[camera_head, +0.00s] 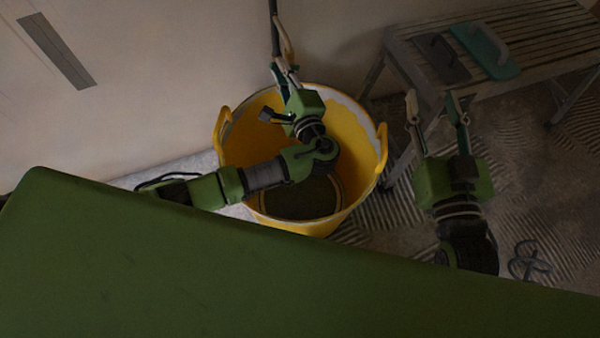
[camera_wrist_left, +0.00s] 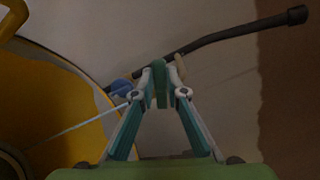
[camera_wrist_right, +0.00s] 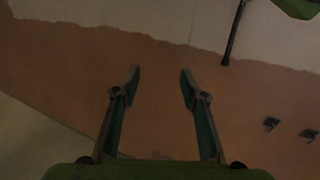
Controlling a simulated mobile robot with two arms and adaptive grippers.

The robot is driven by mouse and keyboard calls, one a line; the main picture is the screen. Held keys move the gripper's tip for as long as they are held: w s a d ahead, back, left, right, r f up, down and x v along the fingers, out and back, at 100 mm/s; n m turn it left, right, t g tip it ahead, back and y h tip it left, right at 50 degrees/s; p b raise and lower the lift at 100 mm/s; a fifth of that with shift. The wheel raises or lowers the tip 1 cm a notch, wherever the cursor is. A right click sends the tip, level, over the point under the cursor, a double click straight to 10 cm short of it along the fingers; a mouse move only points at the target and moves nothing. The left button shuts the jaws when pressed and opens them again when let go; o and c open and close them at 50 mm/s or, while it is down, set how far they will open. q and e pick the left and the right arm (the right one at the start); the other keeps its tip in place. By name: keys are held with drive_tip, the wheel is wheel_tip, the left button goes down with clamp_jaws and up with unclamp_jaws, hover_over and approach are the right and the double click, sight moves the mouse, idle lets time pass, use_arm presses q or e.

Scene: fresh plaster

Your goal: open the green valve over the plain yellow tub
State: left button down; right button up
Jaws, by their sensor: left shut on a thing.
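The plain yellow tub (camera_head: 352,130) stands by the wall under my left arm; its side shows in the left wrist view (camera_wrist_left: 62,62). A dark pipe (camera_head: 274,25) comes down the wall above it and crosses the left wrist view (camera_wrist_left: 235,33). My left gripper (camera_head: 284,66) is shut on the green valve handle (camera_wrist_left: 160,84) at the pipe. The fingers hide part of the handle. A thin pale streak (camera_wrist_left: 80,127) runs from near the valve into the tub, possibly water. My right gripper (camera_head: 433,98) is open and empty, right of the tub.
A slatted bench (camera_head: 545,32) at the back right carries a grey trowel (camera_head: 440,58) and a teal trowel (camera_head: 486,50). A dark coiled thing (camera_head: 528,262) lies on the floor at right. A green surface (camera_head: 200,285) fills the front. A blue part (camera_wrist_left: 121,87) sits beside the valve.

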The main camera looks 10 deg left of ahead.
use_arm(q)
drive_tip(key=m+p, duration=0.1)
drive_tip(key=p, duration=0.1)
drive_tip(key=d+r+m+p, duration=0.1)
drive_tip(key=m+p, duration=0.1)
drive_tip(key=shift+w, duration=0.15)
use_arm(e)
drive_tip(key=s+d+f+g+h, duration=0.1)
drive_tip(key=s+d+f+g, duration=0.1)
drive_tip(key=s+f+g, duration=0.3)
drive_tip(key=s+d+f+g+h, duration=0.2)
drive_tip(key=s+f+g, duration=0.4)
drive_tip(key=f, duration=0.7)
drive_tip(key=shift+s+d+f+m, duration=0.15)
drive_tip(key=shift+s+d+m, duration=0.15)
drive_tip(key=shift+s+d, duration=0.5)
drive_tip(key=shift+d, duration=0.1)
